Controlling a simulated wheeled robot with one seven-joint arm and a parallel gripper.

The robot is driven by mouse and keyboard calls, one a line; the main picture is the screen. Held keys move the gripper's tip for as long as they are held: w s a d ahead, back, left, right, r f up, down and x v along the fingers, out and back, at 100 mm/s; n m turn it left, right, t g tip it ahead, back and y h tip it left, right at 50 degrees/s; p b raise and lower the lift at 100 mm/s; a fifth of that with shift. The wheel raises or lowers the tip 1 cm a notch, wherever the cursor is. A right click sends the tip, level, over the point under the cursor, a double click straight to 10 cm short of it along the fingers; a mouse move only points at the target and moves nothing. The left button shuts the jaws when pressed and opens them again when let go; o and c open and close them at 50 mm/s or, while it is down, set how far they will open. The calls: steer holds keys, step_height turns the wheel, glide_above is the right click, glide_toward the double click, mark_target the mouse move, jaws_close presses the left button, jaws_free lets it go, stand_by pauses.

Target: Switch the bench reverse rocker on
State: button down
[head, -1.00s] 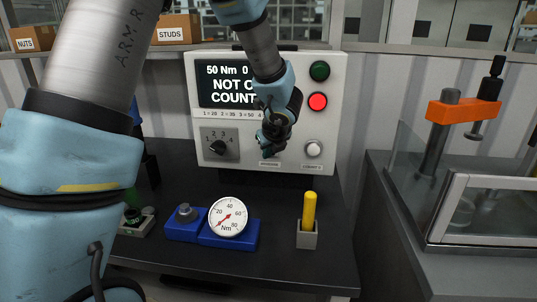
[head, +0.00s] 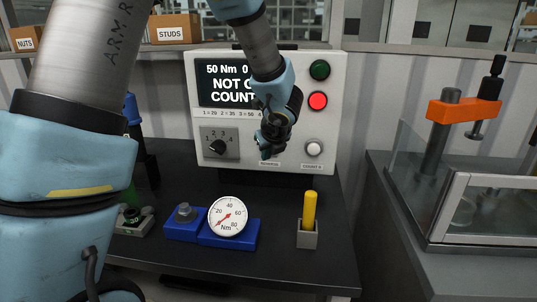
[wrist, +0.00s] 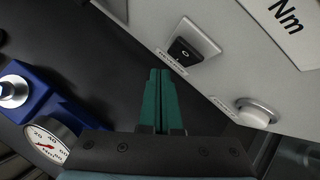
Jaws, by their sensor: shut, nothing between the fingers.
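The reverse rocker (wrist: 185,52) is a black switch in a pale square plate on the control box's front, with a small round mark on its face. In the head view my gripper hides the rocker; the small label (head: 269,163) under it shows. My gripper (wrist: 160,72) is shut and empty, its two green fingers side by side. Its tips are close to the box below the rocker in the wrist view, apparently not touching it. In the head view my gripper (head: 265,153) is in front of the lower middle of the control box (head: 320,125).
Right of the rocker is a white button (head: 314,149); a dial (head: 218,147) is left. Red (head: 317,101) and green (head: 319,70) buttons are above. A gauge on a blue block (head: 228,217) and a yellow-handled tool (head: 309,209) stand on the bench before the box.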

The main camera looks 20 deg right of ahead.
steer(key=shift+s+a+r+b, duration=0.2)
steer(key=shift+s+a, duration=0.2)
steer(key=shift+s, duration=0.3)
steer(key=shift+s+a+r+b, duration=0.1)
steer(key=shift+s+a+b, duration=0.1)
steer(key=shift+s+a, duration=0.4)
steer(key=shift+s+a+r+b, duration=0.1)
steer(key=shift+s+a+b, duration=0.1)
steer(key=shift+s, duration=0.65)
